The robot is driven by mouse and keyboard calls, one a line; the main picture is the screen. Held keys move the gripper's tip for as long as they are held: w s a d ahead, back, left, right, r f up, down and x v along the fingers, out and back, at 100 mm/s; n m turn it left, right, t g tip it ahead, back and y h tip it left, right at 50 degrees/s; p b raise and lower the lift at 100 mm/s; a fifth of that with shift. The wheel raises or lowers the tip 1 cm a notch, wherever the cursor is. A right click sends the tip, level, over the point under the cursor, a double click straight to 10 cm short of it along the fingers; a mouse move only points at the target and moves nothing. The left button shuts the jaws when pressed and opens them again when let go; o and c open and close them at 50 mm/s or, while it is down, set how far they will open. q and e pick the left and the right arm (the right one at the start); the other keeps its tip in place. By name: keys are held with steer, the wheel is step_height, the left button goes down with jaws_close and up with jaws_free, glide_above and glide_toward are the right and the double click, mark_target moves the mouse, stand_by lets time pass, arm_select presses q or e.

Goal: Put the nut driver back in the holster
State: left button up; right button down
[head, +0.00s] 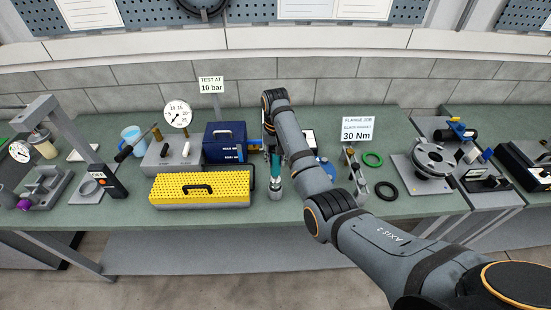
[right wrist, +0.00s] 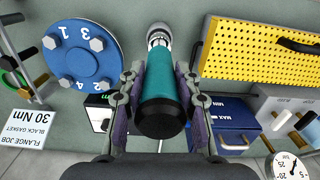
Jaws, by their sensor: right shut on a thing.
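The nut driver, with a teal handle (right wrist: 158,85), stands between the fingers of my right gripper (right wrist: 158,105) in the right wrist view. The teal handle also shows in the head view (head: 275,166), below my right gripper (head: 269,148), which is partly hidden by its own arm. My right gripper is shut on the handle. A silver metal part (head: 275,188) shows at the handle's lower end, and in the right wrist view (right wrist: 158,35). I cannot tell whether it belongs to the driver or to the holster. My left gripper is not in view.
A yellow perforated case (head: 200,204) lies just left of the driver. A dark blue box (head: 224,136) stands behind it. A blue flange disc (right wrist: 83,55) with numbered bolts is close on the other side. Green (head: 372,159) and black rings (head: 386,191) lie to the right.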

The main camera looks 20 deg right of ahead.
mark_target(276, 169)
steer(key=shift+f+b, duration=1)
steer(key=shift+f, duration=1.7)
steer(key=c, duration=0.9)
jaws_free()
steer(key=shift+o, duration=0.2)
steer(key=shift+s+f, duration=0.1)
step_height(276, 169, up, 8)
steer(key=shift+f, duration=0.15)
